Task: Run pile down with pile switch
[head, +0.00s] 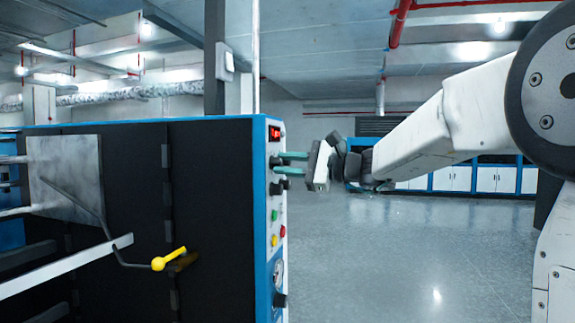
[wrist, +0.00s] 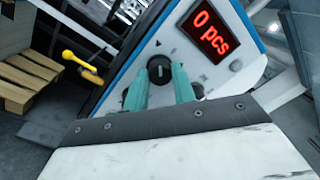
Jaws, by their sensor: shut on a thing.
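A black rotary knob (wrist: 159,70) sits on the white control panel, just left of the display in the wrist view. My gripper (wrist: 162,76) has its two green fingers on either side of this knob, shut on it. In the head view, my gripper (head: 284,162) reaches in from the right, with its fingertips at the upper knobs of the panel. Another dark knob (wrist: 198,90) is partly hidden behind the right finger. I cannot read any label that tells which knob is the pile switch.
The red display (wrist: 210,34) reads "0 pcs". Coloured buttons (head: 275,228) and a gauge (head: 278,271) lie lower on the panel. A yellow-handled lever (head: 159,263) sticks out on the machine's dark side. The floor (head: 400,255) to the right is clear.

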